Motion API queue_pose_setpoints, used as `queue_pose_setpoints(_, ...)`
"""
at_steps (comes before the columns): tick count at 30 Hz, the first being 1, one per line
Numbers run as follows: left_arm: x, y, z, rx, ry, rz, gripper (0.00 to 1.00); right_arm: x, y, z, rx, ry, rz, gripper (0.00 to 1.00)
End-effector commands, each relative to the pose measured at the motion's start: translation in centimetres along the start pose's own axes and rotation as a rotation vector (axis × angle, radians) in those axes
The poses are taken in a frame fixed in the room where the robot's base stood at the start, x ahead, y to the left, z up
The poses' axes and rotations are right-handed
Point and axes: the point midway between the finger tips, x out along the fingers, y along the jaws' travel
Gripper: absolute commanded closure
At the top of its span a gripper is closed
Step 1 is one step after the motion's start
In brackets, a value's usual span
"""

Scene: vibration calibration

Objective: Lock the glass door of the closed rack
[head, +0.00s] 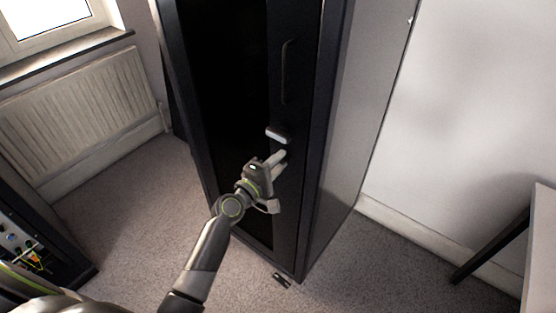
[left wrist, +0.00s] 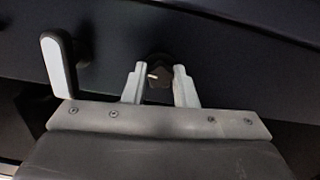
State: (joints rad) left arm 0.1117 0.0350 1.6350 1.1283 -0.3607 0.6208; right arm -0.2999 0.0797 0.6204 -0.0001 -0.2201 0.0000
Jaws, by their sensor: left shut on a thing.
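The tall black rack (head: 323,110) stands closed, its dark glass door (head: 232,90) flush in the frame. A long vertical black handle (head: 286,72) is high on the door edge. Below it is a short silver-faced lever (head: 277,135), which also shows at the left of the left wrist view (left wrist: 59,68). My left gripper (head: 280,158) is at the door edge just below the lever. In the left wrist view its fingers (left wrist: 160,88) are shut on a small dark lock knob (left wrist: 159,72) with a pale line mark. The knob is hidden in the head view.
A second low rack (head: 40,235) with cables stands at lower left. A radiator (head: 85,112) is under the window. A table (head: 540,235) is at the right edge. A small dark piece (head: 282,280) shows at the rack's base. Carpet left of the rack is clear.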

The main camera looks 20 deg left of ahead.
Motion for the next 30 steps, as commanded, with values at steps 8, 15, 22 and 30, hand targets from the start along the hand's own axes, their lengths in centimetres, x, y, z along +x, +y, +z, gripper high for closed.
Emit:
queue_pose_setpoints(8,-0.02,0.01,-0.02,-0.123,0.001,-0.001,0.97,-0.55,0.05,-0.05,0.0,0.0,0.0,0.64)
queue_pose_setpoints(15,-0.02,-0.05,-0.02,-0.162,0.001,-0.001,0.97,-0.65,0.06,-0.06,0.0,0.0,0.0,0.64)
queue_pose_setpoints(22,-0.02,-0.07,-0.01,-0.167,0.0,-0.001,0.97,-0.64,0.06,-0.05,0.0,0.0,0.0,0.64)
queue_pose_setpoints(30,-0.02,-0.07,-0.01,-0.166,0.0,-0.001,0.6,-0.64,0.06,-0.05,0.0,0.0,0.0,0.64)
